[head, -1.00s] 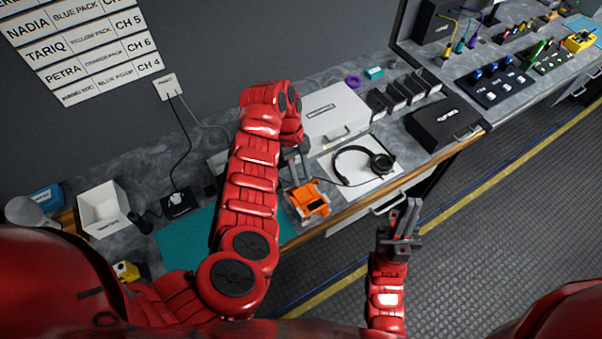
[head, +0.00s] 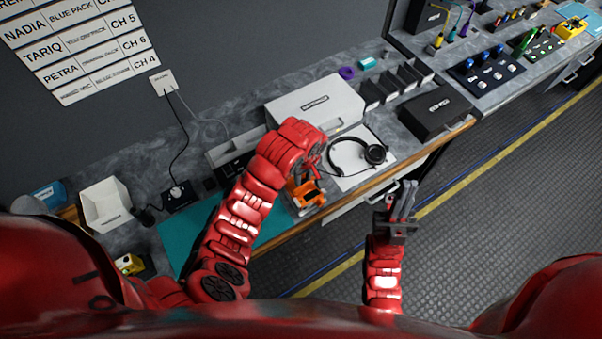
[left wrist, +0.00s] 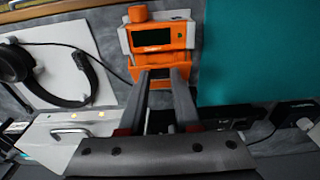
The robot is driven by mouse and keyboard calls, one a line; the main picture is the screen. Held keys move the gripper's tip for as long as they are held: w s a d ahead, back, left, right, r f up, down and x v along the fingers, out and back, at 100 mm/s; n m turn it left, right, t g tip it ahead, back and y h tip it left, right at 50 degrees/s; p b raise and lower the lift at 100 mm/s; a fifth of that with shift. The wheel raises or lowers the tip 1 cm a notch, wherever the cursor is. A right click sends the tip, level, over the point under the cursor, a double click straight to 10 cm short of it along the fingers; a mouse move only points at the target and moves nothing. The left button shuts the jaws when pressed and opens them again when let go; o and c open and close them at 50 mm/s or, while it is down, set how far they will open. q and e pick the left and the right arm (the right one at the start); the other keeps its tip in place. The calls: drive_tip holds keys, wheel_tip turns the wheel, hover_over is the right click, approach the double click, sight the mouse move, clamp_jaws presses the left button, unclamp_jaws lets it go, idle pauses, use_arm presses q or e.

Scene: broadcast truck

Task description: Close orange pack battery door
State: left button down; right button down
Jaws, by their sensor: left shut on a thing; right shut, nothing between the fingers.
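The orange pack (head: 308,194) lies on the bench near its front edge, partly hidden by my left arm in the head view. In the left wrist view the orange pack (left wrist: 158,38) shows a dark screen, an orange knob and a grey surround. My left gripper (left wrist: 165,76) is shut at the pack's near edge, its fingertips against an orange part there. The fingers hide whether that part is the battery door and how far it stands open. My right gripper (head: 405,195) is shut and empty, in front of the bench and away from the pack.
Headphones (head: 365,157) lie on a white sheet right of the pack. A teal mat (head: 185,240) lies to its left, a white case (head: 318,103) behind it. A black box (head: 436,112) stands further right. The floor aisle in front is clear.

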use_arm(q)
drive_tip(key=shift+s+d+f+t+y+b, duration=0.25)
drive_tip(key=shift+s+f+t+y+b, duration=0.15)
drive_tip(key=shift+t+b, duration=0.2)
drive_tip(key=c, duration=0.6)
unclamp_jaws()
